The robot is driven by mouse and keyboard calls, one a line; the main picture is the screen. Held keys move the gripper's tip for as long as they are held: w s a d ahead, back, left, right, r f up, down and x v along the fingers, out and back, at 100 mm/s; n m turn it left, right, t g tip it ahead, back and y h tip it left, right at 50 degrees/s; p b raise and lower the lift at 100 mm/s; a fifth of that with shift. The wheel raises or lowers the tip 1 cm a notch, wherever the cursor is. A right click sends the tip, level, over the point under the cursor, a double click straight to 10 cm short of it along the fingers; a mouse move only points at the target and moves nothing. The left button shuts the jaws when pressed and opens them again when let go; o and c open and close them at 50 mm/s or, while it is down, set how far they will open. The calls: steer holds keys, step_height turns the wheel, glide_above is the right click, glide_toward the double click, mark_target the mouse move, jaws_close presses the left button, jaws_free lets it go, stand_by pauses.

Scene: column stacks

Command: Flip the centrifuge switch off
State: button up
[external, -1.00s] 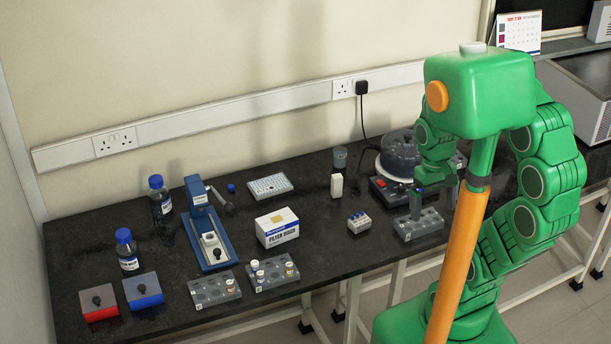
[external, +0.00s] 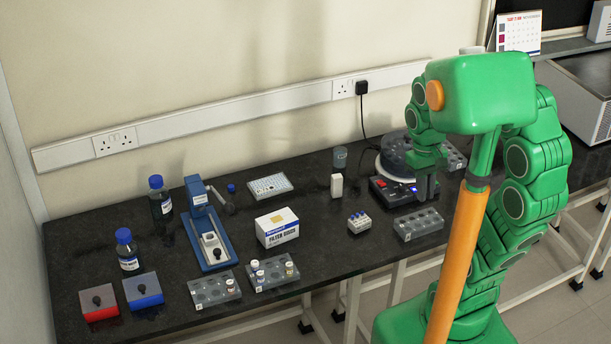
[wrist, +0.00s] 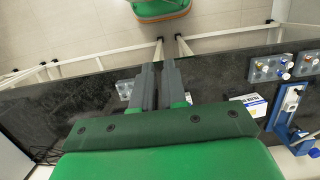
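The centrifuge (external: 395,158) is a round dark-lidded machine with a pale rim, on a dark base at the back right of the bench. A red switch (external: 380,183) shows on the base's front panel, with a small blue-lit spot to its right. I cannot tell the switch's position. My gripper (external: 427,199) hangs fingers-down just right of the panel, in front of part of the machine, with no clear contact. In the wrist view my gripper's fingers (wrist: 157,64) are close together with nothing visible between them. The centrifuge is not recognisable in the wrist view.
A grey rack (external: 419,224) stands in front of the gripper, and a small rack with blue-capped tubes (external: 359,222) stands left of it. A white block (external: 336,185) and a filter box (external: 277,228) are farther left. Bare bench lies between them.

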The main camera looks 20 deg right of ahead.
steer(key=w, duration=0.4)
steer(key=w+d, duration=0.1)
steer(key=w, duration=0.6)
steer(key=shift+w+d+r, duration=0.3)
steer(key=shift+r, duration=0.05)
jaws_close()
glide_above(381, 183)
steer(key=w, duration=0.4)
step_height(381, 183, down, 11)
steer(key=shift+d+g, duration=0.15)
steer(key=shift+g, duration=0.15)
steer(key=x, duration=1.4)
